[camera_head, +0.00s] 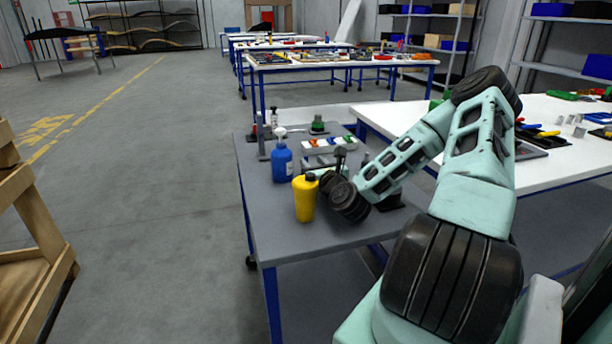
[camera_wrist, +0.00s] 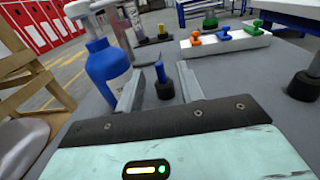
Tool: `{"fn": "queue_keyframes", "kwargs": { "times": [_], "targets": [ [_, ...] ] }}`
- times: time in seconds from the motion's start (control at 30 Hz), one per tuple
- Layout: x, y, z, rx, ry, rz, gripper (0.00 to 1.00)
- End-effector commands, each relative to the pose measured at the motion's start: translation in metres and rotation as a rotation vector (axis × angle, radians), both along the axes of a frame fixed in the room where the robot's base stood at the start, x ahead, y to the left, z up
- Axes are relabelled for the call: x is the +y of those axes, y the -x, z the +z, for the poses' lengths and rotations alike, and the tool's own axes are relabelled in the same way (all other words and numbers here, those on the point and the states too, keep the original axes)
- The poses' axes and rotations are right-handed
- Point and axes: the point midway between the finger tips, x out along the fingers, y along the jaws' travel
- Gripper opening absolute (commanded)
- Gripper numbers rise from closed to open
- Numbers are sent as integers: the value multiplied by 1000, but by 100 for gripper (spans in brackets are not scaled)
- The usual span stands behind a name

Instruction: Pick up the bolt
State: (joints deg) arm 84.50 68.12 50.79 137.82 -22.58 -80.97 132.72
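My gripper (camera_wrist: 160,80) is open, with its two grey fingers spread low over the grey cart. Between the fingers, a little beyond them, stands a small upright piece with a blue stem (camera_wrist: 160,72) and a black round base (camera_wrist: 165,90). It may be the bolt, but I cannot tell for sure. Neither finger visibly touches it. In the head view my wrist hides this piece. A white block (camera_wrist: 226,43) farther back holds orange, blue and green knob-like pieces; it also shows in the head view (camera_head: 330,145).
A blue bottle (camera_wrist: 104,66) stands close to the left finger; it also shows in the head view (camera_head: 282,162). A yellow bottle (camera_head: 305,198) stands near the cart's front. A black round piece (camera_wrist: 303,86) is at right. A white table (camera_head: 560,150) adjoins the grey cart (camera_head: 262,215).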

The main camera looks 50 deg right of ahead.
Motion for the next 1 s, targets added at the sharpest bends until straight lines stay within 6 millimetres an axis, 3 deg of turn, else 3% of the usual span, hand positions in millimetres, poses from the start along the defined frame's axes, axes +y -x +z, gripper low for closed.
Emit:
{"fn": "queue_keyframes", "kwargs": {
  "times": [0.5, 0.83, 0.97, 1.0],
  "targets": [
    [-26, -58, -1, -2, 2, 1, 37],
    [-30, -65, -1, 0, 0, 0, 37],
    [-30, -65, -1, -1, 0, 0, 4],
    [-30, -65, -1, -1, 0, 0, 0]
  ]
}}
